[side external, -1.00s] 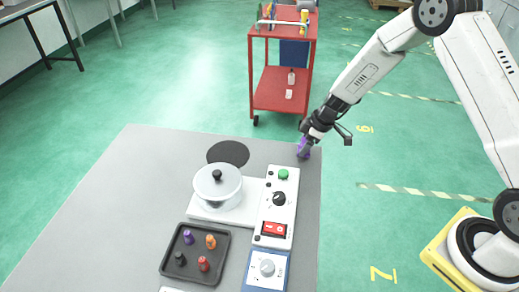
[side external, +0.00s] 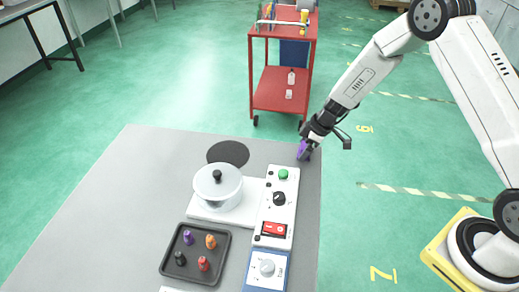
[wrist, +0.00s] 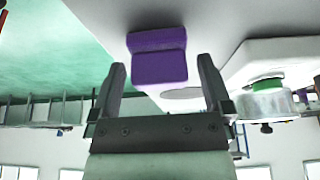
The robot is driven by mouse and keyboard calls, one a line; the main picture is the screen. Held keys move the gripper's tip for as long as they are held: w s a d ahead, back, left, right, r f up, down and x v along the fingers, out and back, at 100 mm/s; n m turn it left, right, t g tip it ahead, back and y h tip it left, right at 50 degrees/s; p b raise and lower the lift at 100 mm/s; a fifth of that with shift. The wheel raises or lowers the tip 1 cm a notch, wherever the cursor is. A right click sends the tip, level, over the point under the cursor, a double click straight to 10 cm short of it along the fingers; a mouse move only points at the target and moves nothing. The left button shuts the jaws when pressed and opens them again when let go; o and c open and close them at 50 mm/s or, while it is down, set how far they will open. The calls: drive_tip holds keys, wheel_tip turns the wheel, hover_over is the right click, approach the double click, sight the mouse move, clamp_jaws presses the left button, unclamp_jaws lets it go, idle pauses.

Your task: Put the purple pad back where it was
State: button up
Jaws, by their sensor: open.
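The purple pad (side external: 302,153) stands on the grey table near its far right corner in the side view. In the wrist view the pad (wrist: 158,62) shows as a purple block with a ridge, at the level of the fingertips. My gripper (wrist: 161,66) is open, with one finger on each side of the pad. A gap shows between each finger and the pad. In the side view my gripper (side external: 306,148) partly covers the pad, so its contact with the table is hard to make out.
Left of the pad lies a dark round disc (side external: 228,153). A white pot (side external: 217,186) and a control panel (side external: 278,206) stand nearer. A black tray (side external: 218,262) holds several small coloured pegs. A red cart (side external: 284,88) stands beyond the table. The table's left side is clear.

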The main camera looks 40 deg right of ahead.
drive_tip(key=shift+r, duration=0.1)
drive_tip(key=v, duration=1.2)
drive_tip(key=shift+s+a, duration=0.1)
idle(0.6)
drive_tip(key=s+a+r+m+h, duration=0.1)
drive_tip(key=s+m, duration=0.3)
drive_tip(key=s, duration=0.5)
drive_tip(key=s+a+r+m+h, duration=0.2)
drive_tip(key=s+a+m, duration=0.2)
drive_tip(key=s, duration=0.5)
drive_tip(key=shift+a+m+g, duration=0.3)
drive_tip(key=shift+m, duration=0.2)
drive_tip(key=shift+w+r, duration=0.1)
